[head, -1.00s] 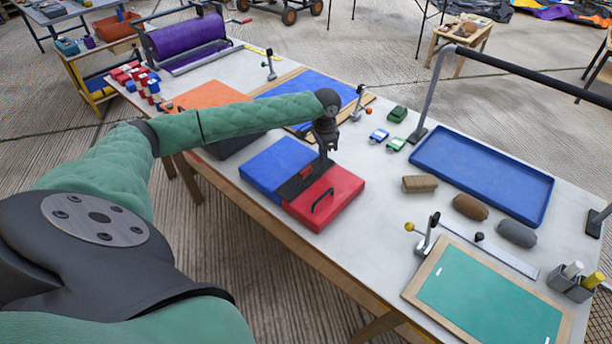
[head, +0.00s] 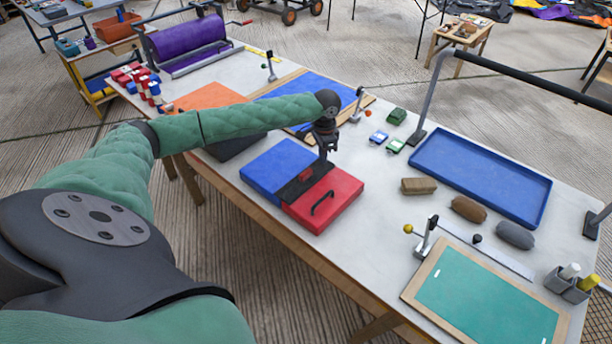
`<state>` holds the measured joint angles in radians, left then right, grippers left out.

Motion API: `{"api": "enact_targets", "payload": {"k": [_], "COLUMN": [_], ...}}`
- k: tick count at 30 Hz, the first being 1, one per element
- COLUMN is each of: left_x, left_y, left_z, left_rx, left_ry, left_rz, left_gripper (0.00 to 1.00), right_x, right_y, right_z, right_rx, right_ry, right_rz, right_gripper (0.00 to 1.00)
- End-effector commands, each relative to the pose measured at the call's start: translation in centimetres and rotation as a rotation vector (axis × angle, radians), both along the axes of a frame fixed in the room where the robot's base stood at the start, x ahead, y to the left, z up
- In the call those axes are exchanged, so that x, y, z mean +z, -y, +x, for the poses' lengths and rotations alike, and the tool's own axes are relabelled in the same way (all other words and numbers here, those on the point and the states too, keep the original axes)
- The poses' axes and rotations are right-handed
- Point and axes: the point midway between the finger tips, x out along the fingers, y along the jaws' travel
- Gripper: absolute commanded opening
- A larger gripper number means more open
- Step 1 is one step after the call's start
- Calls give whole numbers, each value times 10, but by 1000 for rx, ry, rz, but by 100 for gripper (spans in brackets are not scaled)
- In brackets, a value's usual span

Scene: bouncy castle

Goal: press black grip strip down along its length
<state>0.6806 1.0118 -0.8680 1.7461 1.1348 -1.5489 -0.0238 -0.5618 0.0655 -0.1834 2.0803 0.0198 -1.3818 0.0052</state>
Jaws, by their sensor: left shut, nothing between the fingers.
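The black grip strip (head: 293,192) lies along the seam between a blue panel (head: 270,165) and a red panel (head: 338,200) on the table. My left gripper (head: 325,160) is shut and empty, pointing down at the far end of the strip. Its tips are at or just above the strip; I cannot tell whether they touch. A small red piece (head: 306,175) sits by the strip near its middle. The red panel carries a black handle (head: 322,203). My right gripper is not in view.
The white table (head: 385,235) holds a blue tray (head: 480,175), a wooden-framed green board (head: 490,295), a brush-like block (head: 419,186) and toggle clamps. An orange sheet (head: 210,95) and purple roll (head: 188,40) lie farther left. Some bare tabletop lies right of the red panel.

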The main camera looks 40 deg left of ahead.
Motion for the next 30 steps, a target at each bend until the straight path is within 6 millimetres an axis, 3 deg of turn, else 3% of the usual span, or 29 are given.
{"api": "enact_targets", "payload": {"k": [18,30], "left_x": [44,46], "left_y": [0,0], "left_z": [0,0], "left_rx": [0,0], "left_ry": [1,1], "left_rz": [-1,-1], "left_gripper": [0,0], "right_x": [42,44], "right_y": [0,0], "right_z": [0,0], "right_rx": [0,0], "right_ry": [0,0], "right_rz": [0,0], "right_gripper": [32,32]}}
